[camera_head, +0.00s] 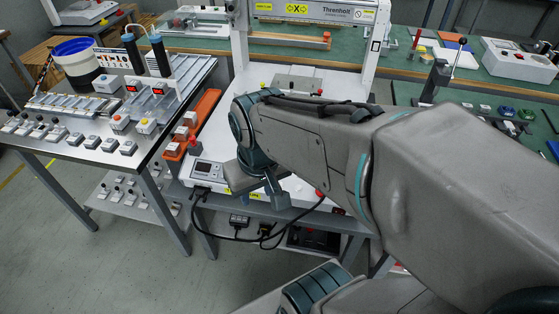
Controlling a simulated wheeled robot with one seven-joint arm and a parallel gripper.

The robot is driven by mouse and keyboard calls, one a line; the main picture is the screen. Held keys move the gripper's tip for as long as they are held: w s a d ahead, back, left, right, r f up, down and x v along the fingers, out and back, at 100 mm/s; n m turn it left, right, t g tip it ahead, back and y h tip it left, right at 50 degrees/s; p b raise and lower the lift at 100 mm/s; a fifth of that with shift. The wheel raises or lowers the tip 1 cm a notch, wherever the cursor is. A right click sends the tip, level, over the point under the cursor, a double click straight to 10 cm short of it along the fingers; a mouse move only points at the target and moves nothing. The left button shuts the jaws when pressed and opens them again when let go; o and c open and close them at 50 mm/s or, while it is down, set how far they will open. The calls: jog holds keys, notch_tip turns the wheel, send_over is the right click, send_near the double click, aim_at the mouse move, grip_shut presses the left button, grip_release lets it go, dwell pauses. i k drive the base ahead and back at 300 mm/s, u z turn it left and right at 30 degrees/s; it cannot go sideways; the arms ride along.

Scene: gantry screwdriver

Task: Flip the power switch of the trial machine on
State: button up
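The gantry machine (241,50), white with a "Threnholt" label on its crossbeam, stands on the bench in the middle, probably the trial machine. Its front panel has a small display (203,167) at the left and a red button (319,193) at the right. A small dark and red part (338,210) near the right end of the front may be the power switch; its position is too small to tell. My gripper (277,198) points down in front of the panel, left of the red button. My arm hides much of the machine's bed and front. I cannot see whether the fingers are apart.
An orange bin (205,106) lies between table and machine. Black cables (240,238) hang below the front. Green benches stand behind and right.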

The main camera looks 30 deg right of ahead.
aim_at(341, 211)
jog(key=u, duration=0.25)
jog(key=k, duration=0.65)
jog(key=z, duration=1.1)
jog(key=i, duration=0.5)
jog(key=z, duration=2.8)
jog(key=k, duration=1.45)
jog(key=u, duration=1.3)
